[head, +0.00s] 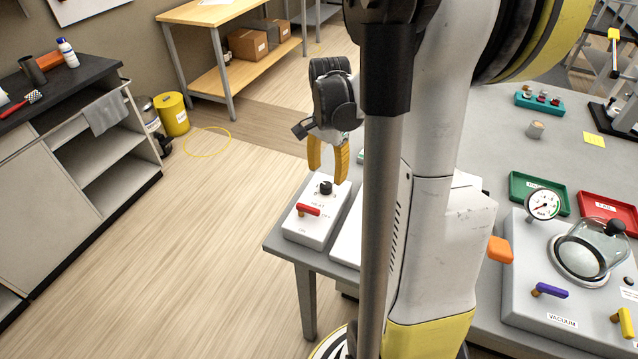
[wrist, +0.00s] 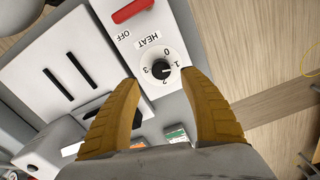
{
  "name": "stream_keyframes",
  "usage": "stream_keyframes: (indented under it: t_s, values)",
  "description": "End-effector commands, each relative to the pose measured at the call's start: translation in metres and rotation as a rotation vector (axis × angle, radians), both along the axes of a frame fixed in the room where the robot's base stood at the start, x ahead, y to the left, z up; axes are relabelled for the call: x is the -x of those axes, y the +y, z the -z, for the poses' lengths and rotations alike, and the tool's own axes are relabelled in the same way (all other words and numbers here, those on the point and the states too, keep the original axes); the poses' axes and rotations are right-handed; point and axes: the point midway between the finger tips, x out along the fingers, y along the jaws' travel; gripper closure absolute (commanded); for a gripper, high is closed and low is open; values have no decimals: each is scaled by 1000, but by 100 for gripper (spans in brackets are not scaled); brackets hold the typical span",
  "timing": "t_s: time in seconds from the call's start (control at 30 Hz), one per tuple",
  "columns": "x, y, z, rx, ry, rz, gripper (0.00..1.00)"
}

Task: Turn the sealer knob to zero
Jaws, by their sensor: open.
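The sealer knob (head: 326,188) is a small black knob on the white heat box at the left end of the table. In the wrist view the knob (wrist: 158,70) sits on a round white dial marked 0, 1, 2 and 3, beside the label HEAT. A pale mark on it appears to face the side of 1 and 2; exactly which is too small to tell. My gripper (head: 328,172) points down above the box with its yellow fingers open and empty. In the wrist view the gripper (wrist: 160,80) has its fingertips either side of the knob, apart from it.
A red switch handle (head: 308,210) lies on the same box, near the word OFF. A white slotted panel (wrist: 68,75) adjoins the box. My arm hides part of the table. Floor lies open left of the table edge.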

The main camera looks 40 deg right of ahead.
Motion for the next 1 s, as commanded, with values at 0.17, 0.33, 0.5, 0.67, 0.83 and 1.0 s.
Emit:
stream_keyframes:
  t_s: [0.17,0.33,0.5,0.67,0.83,1.0]
  values:
    - [0,0,36,0,-1,-1,48]
    - [-1,0,54,1,-1,-2,48]
    - [0,0,57,1,-1,-2,48]
    - [0,0,57,1,-1,-3,48]
    - [0,0,57,1,-1,-3,93]
    - [0,0,57,1,-1,-3,100]
